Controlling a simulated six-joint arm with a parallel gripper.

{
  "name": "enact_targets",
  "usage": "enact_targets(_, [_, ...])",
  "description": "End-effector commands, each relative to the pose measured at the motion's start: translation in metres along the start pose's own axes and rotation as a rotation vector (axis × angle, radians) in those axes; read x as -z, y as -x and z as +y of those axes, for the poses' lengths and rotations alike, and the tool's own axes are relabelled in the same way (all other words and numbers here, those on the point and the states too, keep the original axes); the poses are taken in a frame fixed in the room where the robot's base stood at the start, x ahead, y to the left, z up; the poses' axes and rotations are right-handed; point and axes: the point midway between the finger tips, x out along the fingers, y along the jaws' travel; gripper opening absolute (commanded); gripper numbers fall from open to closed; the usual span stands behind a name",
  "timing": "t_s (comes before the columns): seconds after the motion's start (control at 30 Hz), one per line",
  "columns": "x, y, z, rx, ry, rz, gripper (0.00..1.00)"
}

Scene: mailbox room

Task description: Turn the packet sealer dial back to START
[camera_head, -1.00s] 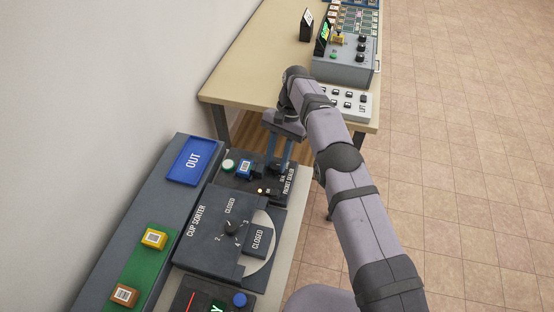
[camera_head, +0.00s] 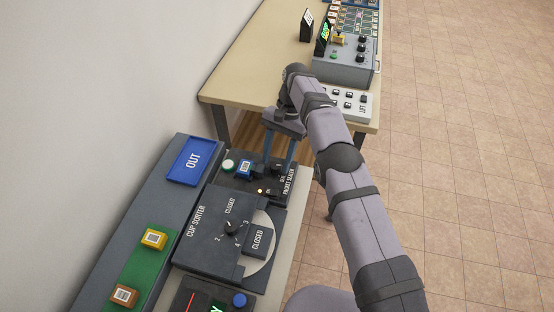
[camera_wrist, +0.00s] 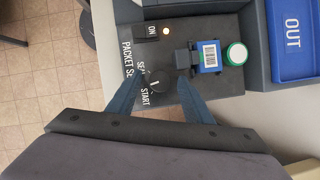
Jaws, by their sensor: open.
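The packet sealer (camera_head: 246,182) is a dark box with a black round dial (camera_wrist: 155,80), marked SEAL and START in the wrist view. The small white mark on the dial is too small to tell which label it points to. The dial also shows in the head view (camera_head: 277,169). My gripper (camera_wrist: 155,78) is open, with one blue-grey finger on each side of the dial; I cannot tell if either touches it. In the head view my gripper (camera_head: 278,158) points down over the sealer. A blue packet with a barcode (camera_wrist: 208,56) sits in the sealer.
The cup sorter (camera_head: 222,240) stands in front, the blue OUT tray (camera_head: 194,161) at left. A table with devices (camera_head: 255,75) is behind.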

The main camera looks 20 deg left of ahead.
Motion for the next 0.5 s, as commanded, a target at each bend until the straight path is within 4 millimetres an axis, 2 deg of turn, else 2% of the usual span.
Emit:
enact_targets(0.13, [-0.006,0.017,0.0,0.003,0.002,0.003,0.46])
enact_targets(0.33, [-0.022,0.054,0.0,0.001,0.001,0.001,0.46])
enact_targets(0.5, [-0.03,0.073,0.0,0.001,0.0,0.001,0.46])
